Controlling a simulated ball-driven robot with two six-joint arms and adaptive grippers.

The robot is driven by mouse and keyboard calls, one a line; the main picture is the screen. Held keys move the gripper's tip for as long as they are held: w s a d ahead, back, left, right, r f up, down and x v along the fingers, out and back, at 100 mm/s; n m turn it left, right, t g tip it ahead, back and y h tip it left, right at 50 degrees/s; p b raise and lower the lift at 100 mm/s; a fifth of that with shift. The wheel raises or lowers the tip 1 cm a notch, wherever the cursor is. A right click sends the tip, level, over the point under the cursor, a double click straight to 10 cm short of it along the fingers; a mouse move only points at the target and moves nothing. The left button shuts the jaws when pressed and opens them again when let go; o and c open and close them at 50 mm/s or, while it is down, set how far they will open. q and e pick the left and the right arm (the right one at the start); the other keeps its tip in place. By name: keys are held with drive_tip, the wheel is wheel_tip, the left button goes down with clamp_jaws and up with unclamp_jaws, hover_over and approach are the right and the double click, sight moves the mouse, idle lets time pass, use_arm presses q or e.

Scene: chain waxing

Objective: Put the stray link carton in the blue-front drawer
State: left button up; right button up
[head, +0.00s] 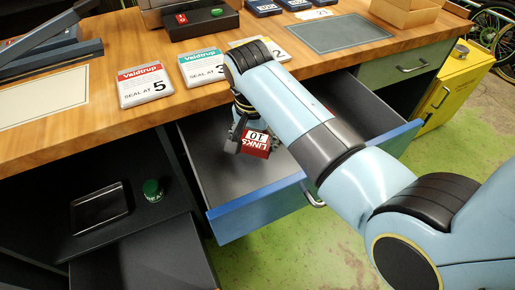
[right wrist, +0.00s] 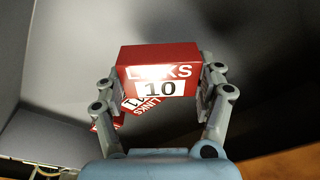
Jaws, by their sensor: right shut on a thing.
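The red link carton (head: 256,143), marked LINKS 10, is between the fingers of my right gripper (head: 242,138), inside the open blue-front drawer (head: 262,209). In the right wrist view the carton (right wrist: 160,75) is gripped from both sides by the right gripper (right wrist: 160,95). Behind it, a second red carton (right wrist: 132,104) marked LINKS lies tilted on the grey drawer floor, partly hidden by the held one. Whether the held carton touches the drawer floor is unclear. My right arm hides part of the drawer. My left gripper is not in view.
A green drawer (head: 405,68) and yellow cabinet (head: 457,85) stand right. A black tray (head: 101,208) and green-capped jar (head: 153,190) sit lower left.

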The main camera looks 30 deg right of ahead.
sight(256, 149)
wheel_tip(256, 149, down, 4)
drive_tip(key=shift+r+b, duration=0.15)
drive_tip(key=shift+b, duration=0.35)
drive_tip(key=o, duration=1.1)
drive_tip(key=shift+c, duration=0.2)
drive_tip(key=r+p, duration=0.4)
drive_tip(key=s+a+r+p, duration=0.1)
drive_tip(key=r+p, duration=0.3)
drive_tip(key=p, duration=0.1)
drive_tip(key=r+p, duration=0.4)
drive_tip(key=p, duration=0.1)
drive_tip(key=shift+s+a+r, duration=0.1)
drive_tip(key=shift+s+a, duration=0.05)
